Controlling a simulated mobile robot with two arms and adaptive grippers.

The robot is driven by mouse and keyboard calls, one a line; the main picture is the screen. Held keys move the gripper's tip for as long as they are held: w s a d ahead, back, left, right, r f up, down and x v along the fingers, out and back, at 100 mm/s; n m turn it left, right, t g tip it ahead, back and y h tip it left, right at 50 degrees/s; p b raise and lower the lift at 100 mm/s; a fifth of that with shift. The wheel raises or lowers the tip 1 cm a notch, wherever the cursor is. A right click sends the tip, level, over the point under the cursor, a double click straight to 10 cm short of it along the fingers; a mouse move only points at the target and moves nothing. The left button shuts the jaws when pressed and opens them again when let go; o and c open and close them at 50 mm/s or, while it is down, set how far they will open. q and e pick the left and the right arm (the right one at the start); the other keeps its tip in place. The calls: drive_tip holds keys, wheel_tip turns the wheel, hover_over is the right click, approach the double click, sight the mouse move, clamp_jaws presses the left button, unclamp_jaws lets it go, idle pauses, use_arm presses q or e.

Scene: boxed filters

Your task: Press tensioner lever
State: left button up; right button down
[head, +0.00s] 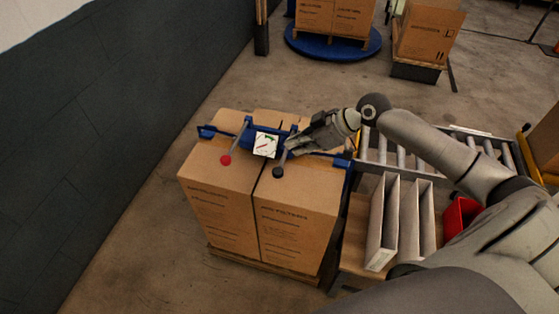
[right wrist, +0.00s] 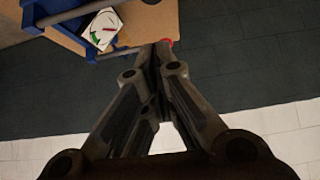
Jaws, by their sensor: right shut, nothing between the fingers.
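A blue strapping tool (head: 252,140) lies across the tops of the cartons, with a white gauge plate (head: 265,144) on it. One grey lever with a red knob (head: 225,160) is left of the gauge. Another lever with a black knob (head: 278,172) is to its right. My right gripper (head: 289,150) is shut and empty, close beside the black-knob lever; I cannot tell if it touches. In the right wrist view the gauge (right wrist: 103,30) shows upper left, and the shut fingers (right wrist: 157,48) partly hide the red knob (right wrist: 168,42). My left gripper is out of view.
Two large cartons (head: 218,215) stand side by side on a wooden pallet (head: 262,265). A roller conveyor (head: 425,160), white-edged panels (head: 383,222) and a red bin (head: 460,217) are at the right. A dark wall (head: 90,130) runs along the left; floor is free behind the cartons.

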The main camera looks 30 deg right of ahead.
drive_tip(key=p, duration=0.2)
hover_over(279, 171)
wheel_tip(279, 171, down, 5)
drive_tip(key=shift+f, duration=0.1)
wheel_tip(279, 171, down, 2)
drive_tip(key=shift+f, duration=0.85)
drive_tip(key=shift+f, duration=0.1)
